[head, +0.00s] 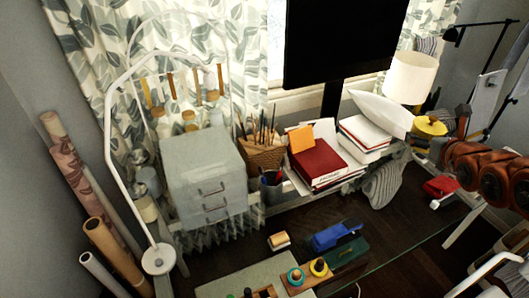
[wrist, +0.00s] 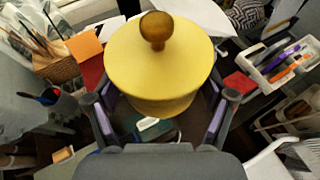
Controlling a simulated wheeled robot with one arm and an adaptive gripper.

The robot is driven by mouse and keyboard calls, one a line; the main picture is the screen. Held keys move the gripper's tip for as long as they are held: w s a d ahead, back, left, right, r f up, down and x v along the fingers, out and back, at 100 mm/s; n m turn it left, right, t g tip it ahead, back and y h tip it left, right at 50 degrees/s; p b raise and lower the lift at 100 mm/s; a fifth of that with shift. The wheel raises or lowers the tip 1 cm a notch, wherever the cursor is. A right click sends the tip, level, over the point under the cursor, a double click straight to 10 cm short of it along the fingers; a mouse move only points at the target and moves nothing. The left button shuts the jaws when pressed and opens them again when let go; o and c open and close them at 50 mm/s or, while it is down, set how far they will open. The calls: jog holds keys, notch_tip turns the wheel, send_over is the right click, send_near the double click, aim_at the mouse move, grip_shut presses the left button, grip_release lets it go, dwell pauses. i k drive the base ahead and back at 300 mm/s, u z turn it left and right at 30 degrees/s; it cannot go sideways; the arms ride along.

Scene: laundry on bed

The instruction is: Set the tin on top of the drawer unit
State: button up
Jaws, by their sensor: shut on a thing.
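The tin (wrist: 150,75) is yellow and round, with a brown knob on its lid. It fills the middle of the wrist view, between the two fingers of my gripper (wrist: 162,100), which is shut on it. In the head view the tin (head: 430,126) is held up at the right, in front of the white lamp. The drawer unit (head: 205,180) is grey with several drawers and stands left of centre, well to the left of the tin. Its top (head: 197,152) looks clear.
A lamp arm (head: 112,130) curves up left of the drawer unit. Jars and spools (head: 190,118) stand behind it. A wicker basket (head: 264,155), a pen cup (head: 271,188) and red books (head: 318,163) lie between it and the tin. A dark monitor (head: 340,40) rises behind.

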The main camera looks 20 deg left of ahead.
aim_at(222, 159)
jog(key=u, duration=2.95)
jog(key=k, duration=0.1)
jog(key=z, duration=0.65)
jog(key=i, duration=0.3)
jog(key=u, duration=0.05)
